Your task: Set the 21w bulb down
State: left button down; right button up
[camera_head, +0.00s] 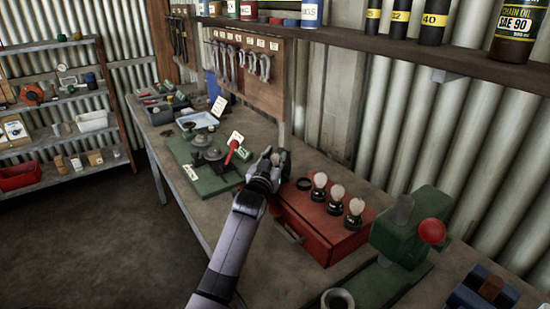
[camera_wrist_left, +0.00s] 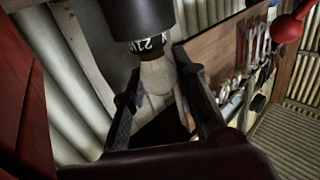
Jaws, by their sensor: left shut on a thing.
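My left gripper (camera_head: 268,160) is shut on the 21w bulb, over the back left corner of the red box (camera_head: 300,218). In the left wrist view the 21w bulb (camera_wrist_left: 155,75) has clear frosted glass and a black base marked 21W. The left gripper (camera_wrist_left: 160,100) also shows there, with its fingers on either side of the glass. In the head view the held bulb is mostly hidden by the gripper. Three similar bulbs (camera_head: 335,196) stand upright in a row on the box. An empty black ring (camera_head: 304,184) lies at the row's left end. My right gripper is out of view.
A green machine with a red knob (camera_head: 432,231) stands right of the box. A green board (camera_head: 200,160) with dark round parts and a red lever lies to the left. Tools hang on the pegboard (camera_head: 265,85) behind. The bench (camera_head: 190,205) has bare wood along its front.

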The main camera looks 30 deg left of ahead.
pick_arm(q)
jog(key=c, duration=1.3)
grip_release()
jog(key=shift+r, duration=0.1)
jog(key=shift+s+d, duration=0.15)
jog(key=shift+s, duration=0.15)
jog(key=b+v, duration=0.1)
jog(key=v, duration=1)
jog(key=shift+s, duration=0.15)
